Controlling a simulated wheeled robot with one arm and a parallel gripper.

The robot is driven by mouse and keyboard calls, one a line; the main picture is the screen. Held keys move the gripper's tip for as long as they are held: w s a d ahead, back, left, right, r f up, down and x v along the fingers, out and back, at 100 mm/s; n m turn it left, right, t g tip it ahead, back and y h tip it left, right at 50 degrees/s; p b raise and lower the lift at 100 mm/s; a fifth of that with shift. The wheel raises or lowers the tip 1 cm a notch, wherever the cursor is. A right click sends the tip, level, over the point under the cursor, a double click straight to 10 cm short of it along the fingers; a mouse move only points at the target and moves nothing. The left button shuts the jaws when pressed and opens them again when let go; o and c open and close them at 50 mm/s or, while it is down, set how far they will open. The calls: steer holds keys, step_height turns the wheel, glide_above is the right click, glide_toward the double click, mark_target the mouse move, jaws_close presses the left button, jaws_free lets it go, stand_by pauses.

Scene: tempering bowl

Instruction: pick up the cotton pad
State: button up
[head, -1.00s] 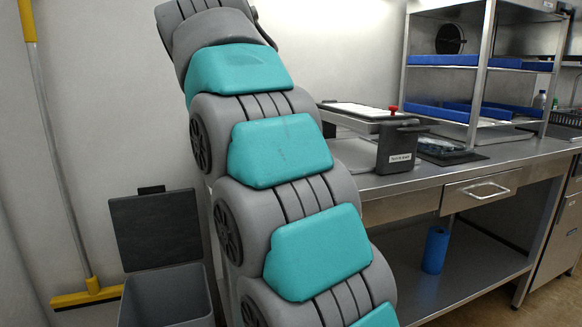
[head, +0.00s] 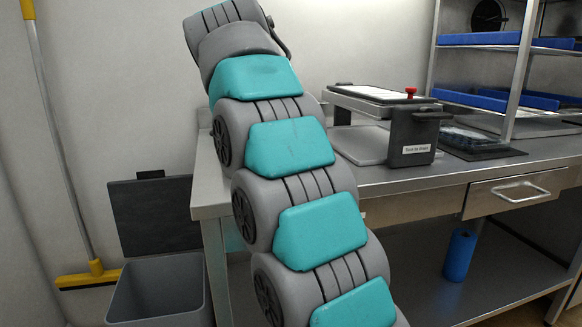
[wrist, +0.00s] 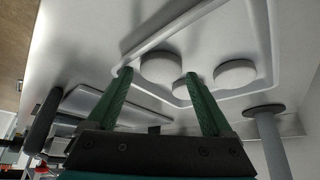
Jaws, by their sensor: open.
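My gripper (wrist: 157,74) is open in the wrist view, its two green fingers spread apart with nothing held between them. Beyond the fingertips are several white round pads that look like cotton pads: one at the upper middle (wrist: 161,67), one at the right (wrist: 236,73), and a partly hidden one between them (wrist: 184,90). They lie within a raised rim of a pale tray-like surface (wrist: 262,40). Which one is the task's cotton pad I cannot tell. Whether a fingertip touches any pad is unclear. In the head view the gripper and pads are not visible.
In the head view a steel bench (head: 470,172) carries a dark device with a red knob (head: 410,92) and a shelf rack (head: 520,70). An open grey bin (head: 160,290) stands on the floor at left. In the wrist view a grey post (wrist: 268,140) stands at right.

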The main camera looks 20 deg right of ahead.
steer(key=shift+x, duration=0.8)
steer(key=shift+a, duration=0.1)
steer(key=c, duration=1.1)
